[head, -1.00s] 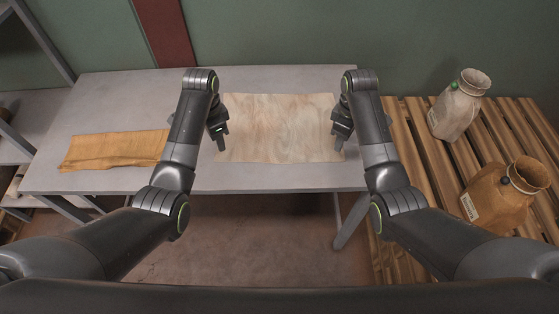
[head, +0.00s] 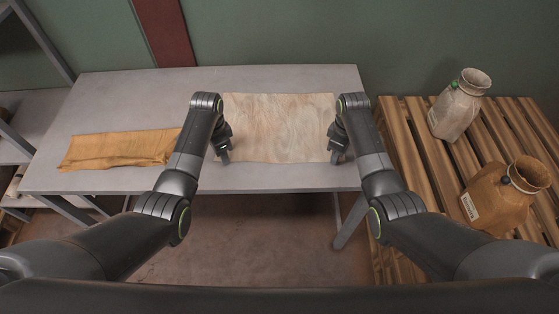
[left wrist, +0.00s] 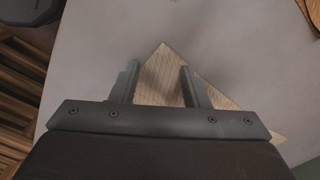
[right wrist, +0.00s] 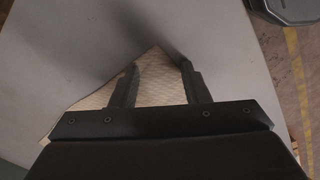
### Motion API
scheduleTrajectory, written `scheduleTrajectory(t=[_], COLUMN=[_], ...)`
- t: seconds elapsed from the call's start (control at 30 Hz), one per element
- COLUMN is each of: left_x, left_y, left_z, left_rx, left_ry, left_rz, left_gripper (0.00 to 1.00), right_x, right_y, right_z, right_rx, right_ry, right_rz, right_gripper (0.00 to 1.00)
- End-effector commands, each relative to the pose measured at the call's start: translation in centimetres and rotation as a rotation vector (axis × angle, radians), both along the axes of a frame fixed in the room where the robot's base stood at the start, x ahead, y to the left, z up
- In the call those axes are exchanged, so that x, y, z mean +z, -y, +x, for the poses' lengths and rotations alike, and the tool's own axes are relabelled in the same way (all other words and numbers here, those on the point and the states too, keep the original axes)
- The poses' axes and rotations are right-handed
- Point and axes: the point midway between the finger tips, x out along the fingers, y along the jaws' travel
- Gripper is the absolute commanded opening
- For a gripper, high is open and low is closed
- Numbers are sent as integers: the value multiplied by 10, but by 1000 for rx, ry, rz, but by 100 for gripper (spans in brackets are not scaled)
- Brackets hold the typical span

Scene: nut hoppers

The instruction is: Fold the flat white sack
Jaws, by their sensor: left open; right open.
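The flat white sack (head: 280,128), pale with faint streaks, lies spread out on the grey table (head: 130,105). My left gripper (head: 224,157) is open at its near left corner. In the left wrist view that sack corner (left wrist: 160,85) shows between the open fingers (left wrist: 159,72). My right gripper (head: 337,157) is open at the near right corner. In the right wrist view that corner (right wrist: 158,85) shows between the open fingers (right wrist: 158,68). I cannot tell whether the fingers touch the cloth.
A folded orange-brown sack (head: 120,148) lies on the table's left part. To the right, a slatted wooden pallet (head: 440,180) bears a standing pale sack (head: 456,110) and a standing brown sack (head: 492,207). The table behind the white sack is clear.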

Motion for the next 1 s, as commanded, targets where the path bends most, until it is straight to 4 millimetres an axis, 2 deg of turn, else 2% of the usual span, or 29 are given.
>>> scheduleTrajectory(t=[0.37,1.0], left_x=[-2,-2], left_y=[0,0], left_z=[0,-1], left_rx=[0,0], left_ry=[-1,-1], left_rz=[-1,0], left_gripper=[41,0], right_x=[-2,-2], right_y=[0,0], right_z=[0,-1], right_rx=[0,-1], right_ry=[-1,-3], right_rz=[0,-1], right_gripper=[41,0])
